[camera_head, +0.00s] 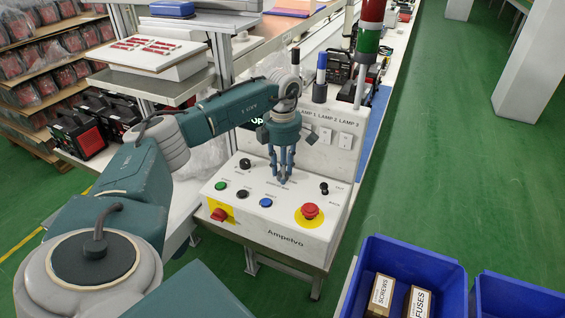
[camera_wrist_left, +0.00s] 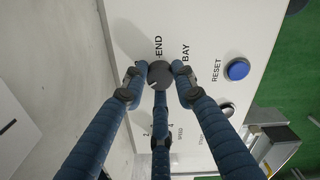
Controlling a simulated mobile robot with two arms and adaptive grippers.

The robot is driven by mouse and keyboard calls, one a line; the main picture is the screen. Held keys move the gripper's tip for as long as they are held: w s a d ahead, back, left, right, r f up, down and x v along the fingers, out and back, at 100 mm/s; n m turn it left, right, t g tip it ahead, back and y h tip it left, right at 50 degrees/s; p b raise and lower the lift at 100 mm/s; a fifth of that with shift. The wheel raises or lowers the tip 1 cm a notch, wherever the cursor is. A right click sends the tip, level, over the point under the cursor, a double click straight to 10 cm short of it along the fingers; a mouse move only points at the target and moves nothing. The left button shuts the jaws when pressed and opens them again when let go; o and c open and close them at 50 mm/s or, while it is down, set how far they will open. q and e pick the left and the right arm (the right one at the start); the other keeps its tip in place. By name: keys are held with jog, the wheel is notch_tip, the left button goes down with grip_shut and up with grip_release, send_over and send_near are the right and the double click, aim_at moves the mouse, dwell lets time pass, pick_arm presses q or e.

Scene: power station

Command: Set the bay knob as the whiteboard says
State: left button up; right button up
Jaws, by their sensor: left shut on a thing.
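The white control panel (camera_head: 265,238) stands below my left arm in the head view. My left gripper (camera_head: 284,180) points down at the panel's middle, and its fingers hide the knob there. In the left wrist view the dark round bay knob (camera_wrist_left: 161,73), with a pale pointer line, sits by printed words that read "END" and "BAY". The fingers of my left gripper (camera_wrist_left: 159,82) are closed around this knob. Small numbers are printed on the panel near it, partly hidden by a finger. No readable whiteboard writing shows. My right gripper is not in view.
Another black knob (camera_head: 245,164), a green button (camera_head: 221,186), a blue button (camera_head: 266,202), a red mushroom button (camera_head: 310,211) and a red switch (camera_head: 219,214) surround the gripper. A signal tower (camera_head: 368,45) rises behind. Blue bins (camera_head: 400,255) stand at front right.

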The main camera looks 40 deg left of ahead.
pick_arm(q)
jog(key=shift+r, duration=0.1)
dwell(0.4)
jog(key=o, duration=1.2)
jog(key=shift+c, duration=0.2)
notch_tip(320, 180, up, 12)
